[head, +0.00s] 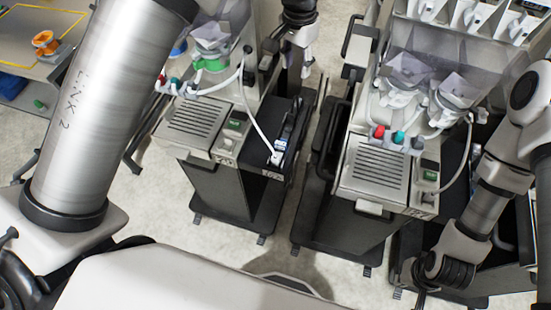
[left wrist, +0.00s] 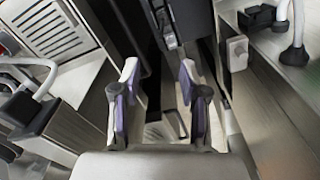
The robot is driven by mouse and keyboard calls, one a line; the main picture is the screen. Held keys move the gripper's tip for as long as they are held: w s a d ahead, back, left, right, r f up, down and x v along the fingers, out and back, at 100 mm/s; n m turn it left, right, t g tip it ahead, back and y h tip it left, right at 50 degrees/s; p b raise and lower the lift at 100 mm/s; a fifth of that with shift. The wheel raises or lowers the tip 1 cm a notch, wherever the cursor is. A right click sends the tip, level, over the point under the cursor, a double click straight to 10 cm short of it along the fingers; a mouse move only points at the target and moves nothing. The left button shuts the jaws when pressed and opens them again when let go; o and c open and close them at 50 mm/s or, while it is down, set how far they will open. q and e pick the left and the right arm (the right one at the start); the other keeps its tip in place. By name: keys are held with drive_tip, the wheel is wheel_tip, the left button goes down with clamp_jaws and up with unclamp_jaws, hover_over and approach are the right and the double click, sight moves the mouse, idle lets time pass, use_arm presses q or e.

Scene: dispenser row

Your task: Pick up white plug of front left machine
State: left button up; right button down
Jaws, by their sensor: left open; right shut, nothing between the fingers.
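In the head view, a white tube runs down from the front left machine (head: 197,118) to a small white plug (head: 277,158) at the machine's dark side shelf. A small blue-and-white part (head: 281,144) is just behind the plug. My left gripper (head: 306,68) is above and behind that shelf, apart from the plug. In the left wrist view, my left gripper (left wrist: 159,70) is open, with purple-padded fingers and nothing between them. I cannot surely pick out the white plug in that view. My right gripper (head: 424,288) is low at the right, shut and empty, partly hidden by its wrist.
A second machine (head: 376,178) stands to the right, with a narrow floor gap (head: 296,205) between the two. Clear hoppers (head: 408,72) and coloured knobs (head: 398,137) stick up from it. A table (head: 84,18) with an orange part is at the far left.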

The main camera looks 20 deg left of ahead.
use_arm(q)
drive_tip(key=s+f+m, duration=0.3)
drive_tip(key=s+m, duration=0.1)
drive_tip(key=m, duration=0.2)
drive_tip(key=m+g+h+b, duration=0.1)
drive_tip(key=m+h+b, duration=0.2)
drive_tip(key=m+b, duration=0.65)
approach(275, 157)
drive_tip(key=f+n+b, duration=0.1)
drive_tip(key=f+n, duration=0.1)
drive_tip(key=s+h+b, duration=0.1)
drive_tip(key=b, duration=0.4)
drive_tip(key=shift+t, duration=0.4)
drive_tip(key=p+x, duration=0.1)
drive_tip(key=x, duration=0.5)
drive_tip(key=shift+w+f+p, duration=0.2)
drive_tip(key=shift+f+p, duration=0.05)
drive_tip(key=shift+p, duration=0.1)
drive_tip(key=shift+d+f, duration=0.1)
drive_tip(key=shift+f, duration=0.25)
clamp_jaws()
